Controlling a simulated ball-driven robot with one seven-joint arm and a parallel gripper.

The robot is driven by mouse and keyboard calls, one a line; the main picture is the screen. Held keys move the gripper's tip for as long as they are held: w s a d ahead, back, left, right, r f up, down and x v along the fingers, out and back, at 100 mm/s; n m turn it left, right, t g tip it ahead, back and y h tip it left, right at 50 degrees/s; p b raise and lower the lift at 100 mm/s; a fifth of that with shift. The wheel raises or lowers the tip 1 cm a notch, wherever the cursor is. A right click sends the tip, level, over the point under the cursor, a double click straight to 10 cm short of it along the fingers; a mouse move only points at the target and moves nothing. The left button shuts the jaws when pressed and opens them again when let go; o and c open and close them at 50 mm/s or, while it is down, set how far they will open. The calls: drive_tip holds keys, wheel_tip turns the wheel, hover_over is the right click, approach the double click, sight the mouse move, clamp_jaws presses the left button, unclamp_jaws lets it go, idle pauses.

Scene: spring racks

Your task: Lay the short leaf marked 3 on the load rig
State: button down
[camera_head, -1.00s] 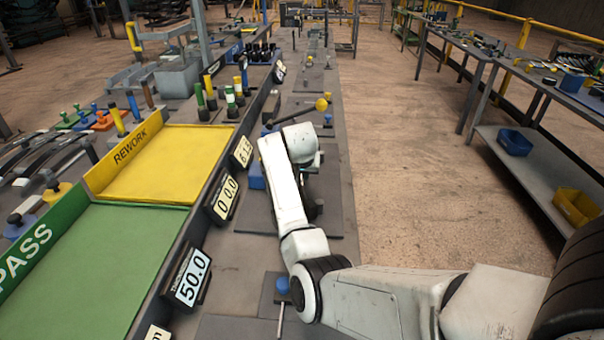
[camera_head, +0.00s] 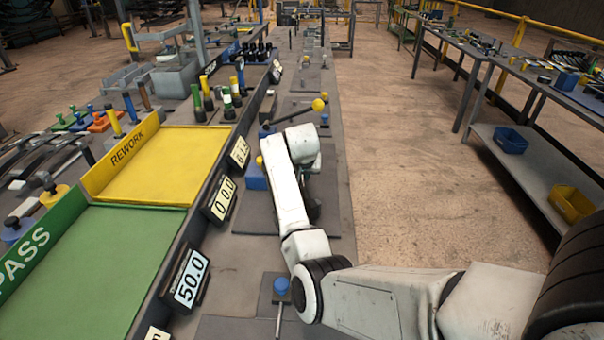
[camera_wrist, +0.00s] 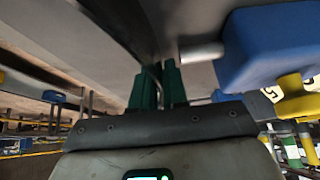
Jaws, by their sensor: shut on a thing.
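My gripper (camera_wrist: 160,82) shows its two green fingers close together in the wrist view. A dark, strip-like piece (camera_wrist: 122,22) reaches up from the fingertips, probably the leaf; no mark 3 can be read on it. A blue block (camera_wrist: 270,45) with a yellow knob (camera_wrist: 292,84) is close on the right, apart from the fingers. In the head view my white arm hides the gripper and anything in it. The blue block (camera_head: 256,182) beside my arm, on a dark plate (camera_head: 262,220), seems to belong to the load rig, mostly hidden behind my arm.
A lever with a yellow ball (camera_head: 318,104) stands beyond my forearm. Displays line the bench left of it, one reading 50.0 (camera_head: 190,280). The green PASS tray (camera_head: 105,265) and yellow REWORK tray (camera_head: 165,165) lie left. The floor right of the bench is clear.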

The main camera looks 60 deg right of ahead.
drive_tip(key=shift+s+f, duration=0.15)
idle(0.7)
drive_tip(key=c, duration=1.1)
unclamp_jaws()
drive_tip(key=shift+o, duration=0.2)
drive_tip(key=shift+f, duration=0.15)
drive_tip(key=o, duration=0.5)
drive_tip(key=shift+r, duration=0.25)
drive_tip(key=shift+r+p, duration=3.5)
drive_tip(key=shift+r, duration=0.4)
